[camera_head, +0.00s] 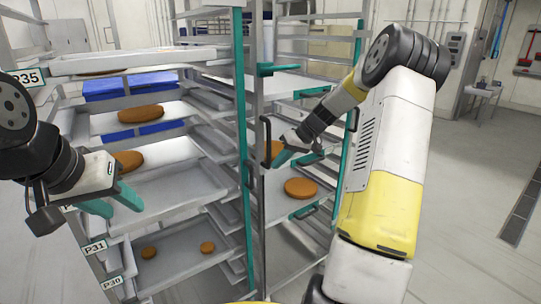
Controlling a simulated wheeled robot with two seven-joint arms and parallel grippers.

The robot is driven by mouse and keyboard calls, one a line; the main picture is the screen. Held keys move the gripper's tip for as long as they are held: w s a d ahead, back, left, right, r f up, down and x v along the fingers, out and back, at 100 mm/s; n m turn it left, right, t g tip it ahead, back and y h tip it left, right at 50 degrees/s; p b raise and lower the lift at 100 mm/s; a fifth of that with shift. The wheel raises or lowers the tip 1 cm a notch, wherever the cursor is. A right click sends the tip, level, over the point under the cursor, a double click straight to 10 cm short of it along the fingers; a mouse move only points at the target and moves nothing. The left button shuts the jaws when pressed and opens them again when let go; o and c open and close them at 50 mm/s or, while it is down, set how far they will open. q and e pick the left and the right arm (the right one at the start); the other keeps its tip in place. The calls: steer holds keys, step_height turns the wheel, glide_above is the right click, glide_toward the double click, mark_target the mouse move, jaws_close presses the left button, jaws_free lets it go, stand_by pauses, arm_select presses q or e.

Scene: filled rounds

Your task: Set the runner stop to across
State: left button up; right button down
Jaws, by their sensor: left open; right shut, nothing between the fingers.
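Two tray racks stand side by side. A teal bar (279,69) sticks out sideways near the top of the post between them; I cannot tell for sure whether it is the runner stop. A dark upright handle-like piece (263,152) is lower down, beside my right gripper. My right gripper (283,159) is shut and empty, in front of the right rack's trays, below the teal bar and apart from it. My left gripper (112,202) is open and empty, its teal fingers in front of the left rack's trays.
The right rack's tray (283,207) bears a larger round (301,188). Labels such as P31 (94,247) mark levels. Open floor (465,200) lies at right.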

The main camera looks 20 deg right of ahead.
steer(key=a+f, duration=0.3)
steer(key=a, duration=0.3)
steer(key=shift+w, duration=0.25)
steer(key=s+a, duration=0.3)
steer(key=a, duration=0.5)
steer(key=shift+s+a, duration=0.15)
steer(key=shift+a, duration=0.2)
